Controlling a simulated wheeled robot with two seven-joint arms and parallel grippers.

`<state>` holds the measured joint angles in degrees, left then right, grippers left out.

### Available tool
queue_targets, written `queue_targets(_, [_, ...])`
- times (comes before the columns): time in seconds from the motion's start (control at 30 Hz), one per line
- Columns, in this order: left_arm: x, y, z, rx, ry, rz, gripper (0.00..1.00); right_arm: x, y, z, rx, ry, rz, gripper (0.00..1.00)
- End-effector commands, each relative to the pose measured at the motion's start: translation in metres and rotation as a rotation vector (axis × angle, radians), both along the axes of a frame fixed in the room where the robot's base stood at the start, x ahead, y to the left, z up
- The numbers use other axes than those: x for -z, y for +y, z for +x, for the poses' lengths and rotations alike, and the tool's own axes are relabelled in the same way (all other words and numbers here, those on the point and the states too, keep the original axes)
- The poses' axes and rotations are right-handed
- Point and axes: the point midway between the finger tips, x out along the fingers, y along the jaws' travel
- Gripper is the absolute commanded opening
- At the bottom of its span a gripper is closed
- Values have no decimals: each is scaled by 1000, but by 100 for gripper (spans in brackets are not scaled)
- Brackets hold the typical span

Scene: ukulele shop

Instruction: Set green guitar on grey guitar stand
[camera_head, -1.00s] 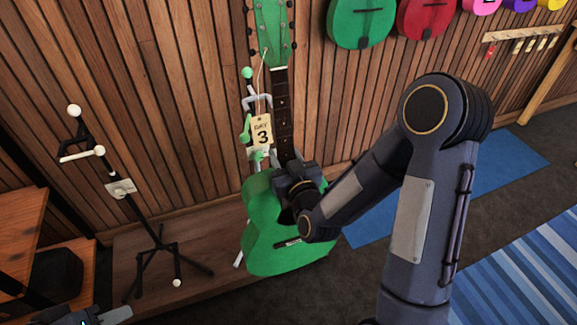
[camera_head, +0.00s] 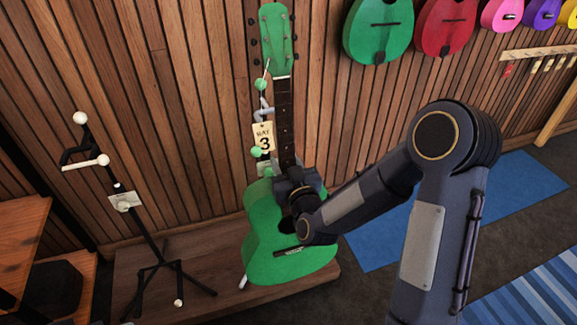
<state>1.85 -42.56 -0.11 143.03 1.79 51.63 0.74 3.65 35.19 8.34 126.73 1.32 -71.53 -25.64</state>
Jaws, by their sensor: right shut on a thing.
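The green guitar (camera_head: 265,250) stands nearly upright, its headstock (camera_head: 271,40) at the top centre of the head view. A tag reading "MAY 3" (camera_head: 263,137) hangs beside its neck. The grey guitar stand (camera_head: 265,111), with green tips, shows in part just left of and behind the neck; the guitar body hides most of it. I cannot tell whether the guitar rests on it. My right gripper (camera_head: 297,190) is shut on the guitar where the neck meets the body; its fingertips are mostly hidden. My left gripper is out of view.
A black stand with white tips (camera_head: 150,243) is to the left. Both stands are on a low wooden platform (camera_head: 218,252) against the slatted wall. Wooden furniture (camera_head: 20,235) is at the left edge. Coloured instruments (camera_head: 380,28) hang at upper right. Blue mats lie on the right floor.

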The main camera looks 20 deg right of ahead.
Motion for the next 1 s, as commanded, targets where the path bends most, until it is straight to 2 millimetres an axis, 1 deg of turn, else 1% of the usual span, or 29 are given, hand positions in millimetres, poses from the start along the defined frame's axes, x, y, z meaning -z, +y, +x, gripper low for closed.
queue_targets(0.03, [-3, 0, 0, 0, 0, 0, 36, -4, 0, 5, 1, -11, 1, 0])
queue_targets(0.4, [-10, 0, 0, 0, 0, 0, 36, -2, 2, 30, 0, -12, 1, 0])
queue_targets(0.63, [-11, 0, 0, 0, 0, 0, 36, -1, 2, 36, 0, -12, 1, 0])
queue_targets(1.0, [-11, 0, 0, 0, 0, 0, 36, -1, 2, 36, 0, -12, 1, 0])
